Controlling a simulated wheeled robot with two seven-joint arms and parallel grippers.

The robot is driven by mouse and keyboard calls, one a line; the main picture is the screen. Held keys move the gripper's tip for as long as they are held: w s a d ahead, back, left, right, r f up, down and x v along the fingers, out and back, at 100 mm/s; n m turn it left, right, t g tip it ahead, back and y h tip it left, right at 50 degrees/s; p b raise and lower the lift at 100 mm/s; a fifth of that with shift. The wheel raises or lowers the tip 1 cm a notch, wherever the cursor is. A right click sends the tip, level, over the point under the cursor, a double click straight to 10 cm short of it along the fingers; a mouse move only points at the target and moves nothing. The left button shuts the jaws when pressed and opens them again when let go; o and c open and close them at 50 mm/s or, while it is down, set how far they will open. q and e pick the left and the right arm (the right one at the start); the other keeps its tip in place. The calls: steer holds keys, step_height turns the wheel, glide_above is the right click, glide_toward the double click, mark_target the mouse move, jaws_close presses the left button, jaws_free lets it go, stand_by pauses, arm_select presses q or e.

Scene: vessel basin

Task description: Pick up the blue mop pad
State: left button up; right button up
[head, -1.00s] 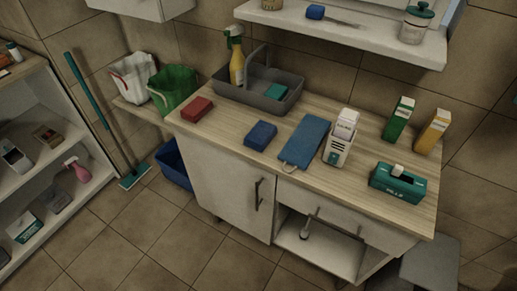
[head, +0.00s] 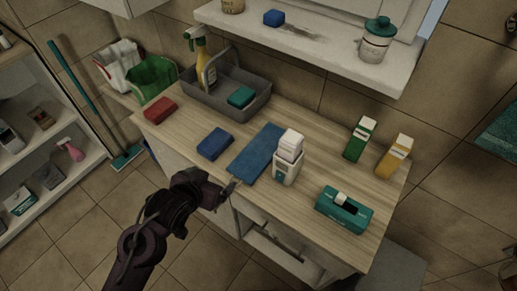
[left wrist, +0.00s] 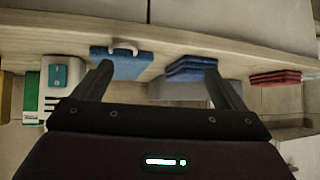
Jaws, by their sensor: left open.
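The blue mop pad (head: 257,153) is a long flat pad lying on the wooden counter (head: 335,171), between a dark blue folded cloth (head: 214,144) and a white dispenser box. In the left wrist view the pad (left wrist: 120,66) shows edge-on with a pale loop at its near end. My left gripper (head: 231,187) is open and empty at the counter's front edge, just short of the pad's near end. In the left wrist view its fingers (left wrist: 158,76) are spread, with the pad near one finger and the folded cloth near the other. My right gripper is not in view.
The white dispenser (head: 287,165) stands close beside the pad's right side. A grey caddy (head: 226,98) with a spray bottle stands behind left. A red cloth (head: 160,110) lies at left. A teal box (head: 343,209) and two cartons stand at right.

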mark_target(257, 154)
arm_select(q)
steer(key=w+d+h, duration=0.1)
steer(key=w+d+m+t+h, duration=0.1)
steer(key=d, duration=0.1)
steer(key=w+d+h, duration=0.1)
steer(key=d, duration=0.1)
steer(key=shift+w+d+f+m+t, duration=0.1)
steer(key=shift+w+f+m+t, duration=0.05)
steer(key=shift+m+t, duration=0.25)
steer(key=shift+w+d+m+h, duration=0.25)
steer(key=shift+d+h, duration=0.35)
steer(key=shift+h, duration=0.3)
steer(key=x, duration=0.2)
steer(key=shift+w+d, duration=0.15)
steer(key=shift+d, duration=0.15)
steer(key=p+x, duration=0.1)
steer(key=x, duration=0.4)
steer(key=shift+f+p, duration=0.3)
steer(key=shift+p, duration=0.1)
steer(key=shift+c, duration=0.6)
steer(key=c, duration=0.6)
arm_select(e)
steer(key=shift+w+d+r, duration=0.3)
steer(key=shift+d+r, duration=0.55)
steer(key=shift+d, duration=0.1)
arm_select(q)
steer(key=shift+r, duration=0.1)
